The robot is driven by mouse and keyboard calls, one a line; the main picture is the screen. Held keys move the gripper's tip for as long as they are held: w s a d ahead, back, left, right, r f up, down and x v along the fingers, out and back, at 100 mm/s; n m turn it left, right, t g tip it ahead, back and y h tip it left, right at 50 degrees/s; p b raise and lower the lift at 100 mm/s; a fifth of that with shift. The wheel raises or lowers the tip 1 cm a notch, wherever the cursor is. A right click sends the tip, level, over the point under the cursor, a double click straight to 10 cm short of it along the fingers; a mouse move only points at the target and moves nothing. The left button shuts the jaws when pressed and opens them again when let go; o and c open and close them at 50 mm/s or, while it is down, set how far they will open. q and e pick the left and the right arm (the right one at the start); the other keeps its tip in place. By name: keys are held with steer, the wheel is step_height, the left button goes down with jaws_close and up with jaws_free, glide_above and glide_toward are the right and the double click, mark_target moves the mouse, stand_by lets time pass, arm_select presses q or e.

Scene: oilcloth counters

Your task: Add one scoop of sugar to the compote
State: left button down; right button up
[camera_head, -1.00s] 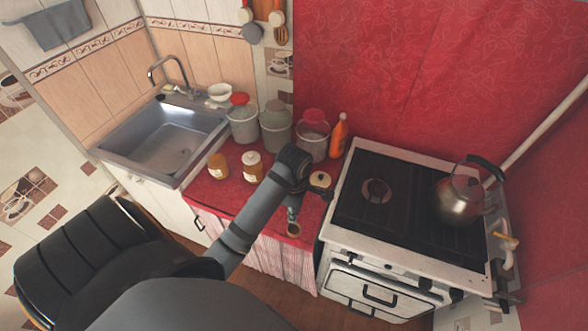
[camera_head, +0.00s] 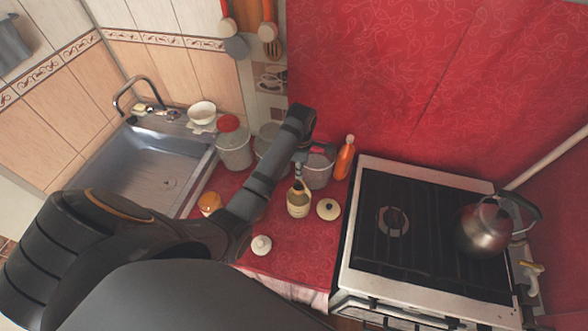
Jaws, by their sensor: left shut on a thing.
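My left gripper (camera_head: 299,172) reaches in from the left and points down, right over a small cream-and-brown jar (camera_head: 298,203) on the red counter. It is shut on a small slim tool, seemingly a scoop; its lower end is at the jar's mouth and is hard to make out. The jar seems open, but its contents cannot be seen. A cream lid with a dark knob (camera_head: 328,209) lies to its right, and a white lid with a knob (camera_head: 261,245) lies at front left. Which container holds sugar or compote is unclear. My right gripper is not in view.
Large canisters stand behind, one with a red lid (camera_head: 233,150); another (camera_head: 318,172) is partly hidden by my arm. An orange bottle (camera_head: 345,160), a stove (camera_head: 430,235) with a kettle (camera_head: 484,229), an orange jar (camera_head: 209,203) and a sink (camera_head: 150,165) surround the counter.

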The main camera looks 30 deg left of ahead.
mark_target(299, 188)
arm_select(q)
steer(key=shift+s+d, duration=0.15)
steer(key=shift+d, duration=0.1)
steer(key=shift+s+d+f, duration=0.1)
steer(key=shift+f, duration=0.4)
steer(key=f, duration=0.4)
steer(key=shift+a+b, duration=0.2)
steer(key=shift+b, duration=0.15)
step_height(299, 188, down, 3)
steer(key=shift+f+b, duration=0.2)
steer(key=shift+b, duration=0.5)
steer(key=shift+f+b, duration=0.45)
steer(key=shift+f, duration=0.65)
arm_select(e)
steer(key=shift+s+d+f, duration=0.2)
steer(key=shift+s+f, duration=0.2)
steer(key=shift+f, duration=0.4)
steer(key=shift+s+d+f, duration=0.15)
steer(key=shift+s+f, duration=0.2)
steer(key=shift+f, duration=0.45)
